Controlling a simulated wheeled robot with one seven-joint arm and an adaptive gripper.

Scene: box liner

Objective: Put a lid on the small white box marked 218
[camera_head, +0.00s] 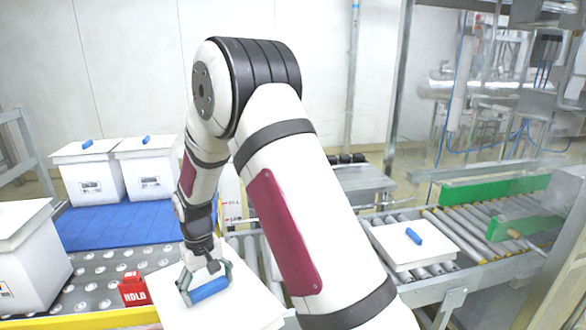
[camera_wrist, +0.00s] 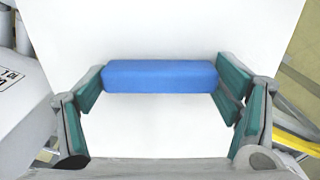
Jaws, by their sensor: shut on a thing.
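My gripper (camera_head: 205,280) is shut on the blue handle (camera_head: 209,289) of a white lid (camera_head: 235,307). In the wrist view, the gripper (camera_wrist: 160,80) has its fingers at the two ends of the blue handle (camera_wrist: 160,77), and the flat lid (camera_wrist: 150,28) spreads around it. Whether the lid is resting on something below is hidden by the lid itself. A white box (camera_head: 25,255) with a partly cut-off label stands at the left edge; a labelled white box (camera_wrist: 25,110) also shows at the left of the wrist view. No number 218 is readable.
A red HOLD block (camera_head: 133,289) sits on the ball table (camera_head: 95,268). Another blue-handled lid (camera_head: 395,236) lies on the right roller conveyor (camera_head: 455,235).

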